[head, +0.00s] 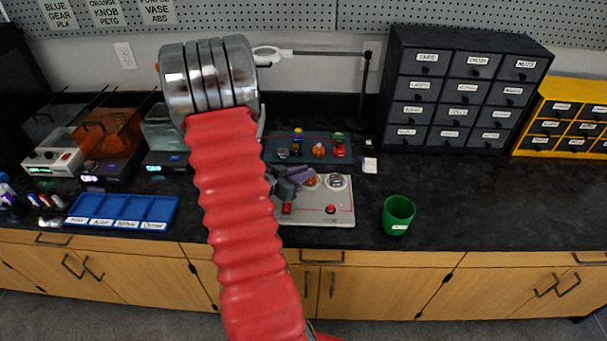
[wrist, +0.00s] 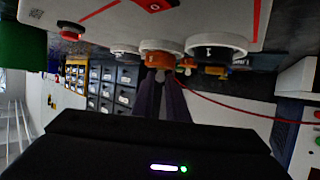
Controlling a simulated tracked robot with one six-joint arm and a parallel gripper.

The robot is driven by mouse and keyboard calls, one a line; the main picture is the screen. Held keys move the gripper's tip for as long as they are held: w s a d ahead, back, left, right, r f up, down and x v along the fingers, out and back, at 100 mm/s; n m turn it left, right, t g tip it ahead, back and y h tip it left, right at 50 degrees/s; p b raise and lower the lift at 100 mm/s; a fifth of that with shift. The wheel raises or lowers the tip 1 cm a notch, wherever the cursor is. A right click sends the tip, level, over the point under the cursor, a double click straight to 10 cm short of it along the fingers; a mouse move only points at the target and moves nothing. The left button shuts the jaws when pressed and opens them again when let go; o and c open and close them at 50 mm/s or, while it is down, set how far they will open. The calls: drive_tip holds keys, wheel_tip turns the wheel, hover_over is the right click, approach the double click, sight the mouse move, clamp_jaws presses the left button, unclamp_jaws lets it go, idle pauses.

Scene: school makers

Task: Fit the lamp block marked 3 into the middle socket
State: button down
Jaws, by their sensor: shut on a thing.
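My gripper (head: 308,177) has purple-grey fingers and is shut on an orange lamp block (head: 312,183). In the wrist view, which is upside down, the fingers (wrist: 165,80) meet the orange block (wrist: 156,58) at the middle white socket ring (wrist: 161,45). I cannot tell how deep the block sits, and its mark is not readable. The grey socket panel (head: 338,217) lies on the bench. Its right socket ring (head: 337,182) looks empty; the ring marked 1 (wrist: 208,52) is on the other side of the block.
Behind the panel, a dark tray (head: 270,155) holds several coloured lamp blocks. A green cup (head: 398,215) stands to the right. A blue sorting tray (head: 122,210) lies at left, and dark drawers (head: 460,90) stand behind. A red button (head: 331,209) is on the panel front.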

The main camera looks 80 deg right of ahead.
drive_tip(key=shift+f, duration=0.4)
drive_tip(key=c, duration=2)
unclamp_jaws()
drive_tip(key=shift+v, duration=5.55)
